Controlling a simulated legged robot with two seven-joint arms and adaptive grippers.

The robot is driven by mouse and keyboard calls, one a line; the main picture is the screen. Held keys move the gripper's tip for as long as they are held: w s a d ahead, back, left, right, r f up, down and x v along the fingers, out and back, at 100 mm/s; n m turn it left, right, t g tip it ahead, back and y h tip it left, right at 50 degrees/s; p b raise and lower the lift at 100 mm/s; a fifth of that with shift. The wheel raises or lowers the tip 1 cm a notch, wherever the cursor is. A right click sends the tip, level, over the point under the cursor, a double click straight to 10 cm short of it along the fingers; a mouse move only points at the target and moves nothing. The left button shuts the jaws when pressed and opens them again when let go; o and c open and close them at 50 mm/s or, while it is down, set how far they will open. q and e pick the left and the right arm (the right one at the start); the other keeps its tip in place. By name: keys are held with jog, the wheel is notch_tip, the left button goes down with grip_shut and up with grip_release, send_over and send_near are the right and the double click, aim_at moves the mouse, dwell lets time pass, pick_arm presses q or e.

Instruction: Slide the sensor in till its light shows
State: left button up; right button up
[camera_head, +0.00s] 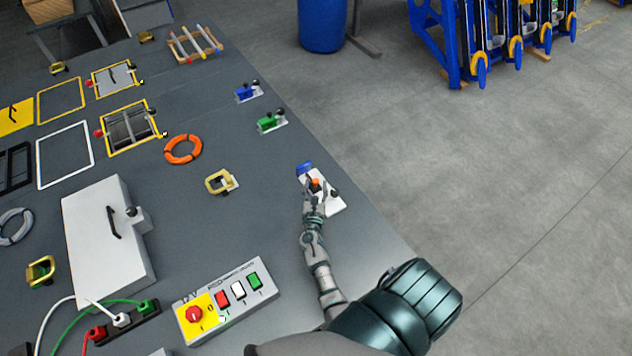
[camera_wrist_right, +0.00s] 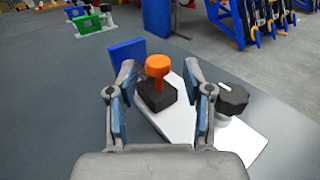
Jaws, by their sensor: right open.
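A white plate (camera_head: 334,205) lies near the right edge of the grey table; it also shows in the right wrist view (camera_wrist_right: 180,122). On it sits a black block (camera_wrist_right: 157,97) with an orange knob (camera_wrist_right: 158,66), possibly the sensor. A blue upright piece (camera_wrist_right: 127,52) stands just behind it, and a black round knob (camera_wrist_right: 232,98) is at the plate's right. My right gripper (camera_wrist_right: 160,84) is open, its two fingers either side of the orange knob, with gaps visible. I see no lit light on the fixture. My left gripper is out of view.
A green fixture (camera_head: 270,122) and a blue fixture (camera_head: 248,91) stand farther back along the same edge. A button box (camera_head: 232,297), a white box with a handle (camera_head: 100,240) and an orange ring (camera_head: 183,149) are to the left.

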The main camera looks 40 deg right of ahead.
aim_at(314, 179)
jog(key=shift+x, duration=1.25)
jog(key=shift+a, duration=0.2)
grip_shut()
jog(key=shift+w+d, duration=0.1)
jog(key=shift+w, duration=0.45)
grip_release()
jog(key=v, duration=1.1)
jog(key=shift+s+a, duration=0.25)
jog(key=shift+a, duration=0.1)
